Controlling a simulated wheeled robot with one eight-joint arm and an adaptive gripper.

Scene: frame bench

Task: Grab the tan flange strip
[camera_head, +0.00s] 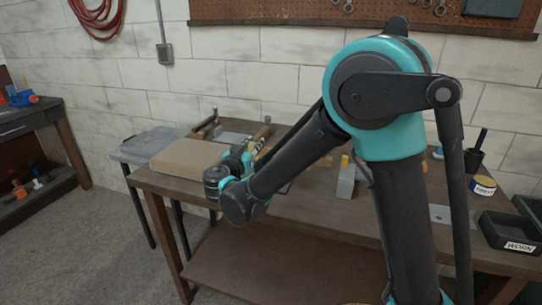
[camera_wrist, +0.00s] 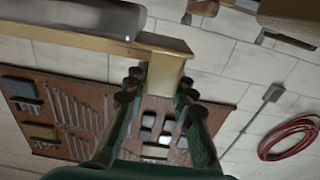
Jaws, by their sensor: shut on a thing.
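The tan flange strip (camera_wrist: 165,75) shows large in the wrist view, with a long bar reaching to the upper left and a piece standing between my fingers. In the head view my gripper (camera_head: 250,150) is low over the back of the bench, partly hidden by my forearm. Small tan pieces show beside it there, and I cannot tell which is the strip.
The wooden bench (camera_head: 300,208) carries a flat tan board (camera_head: 185,158) at left, a grey block with a yellow top (camera_head: 346,180), and a black tray marked WORN (camera_head: 510,232). A pegboard (camera_wrist: 75,120) with wrenches hangs on the wall. A red hose (camera_wrist: 287,137) hangs beside it.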

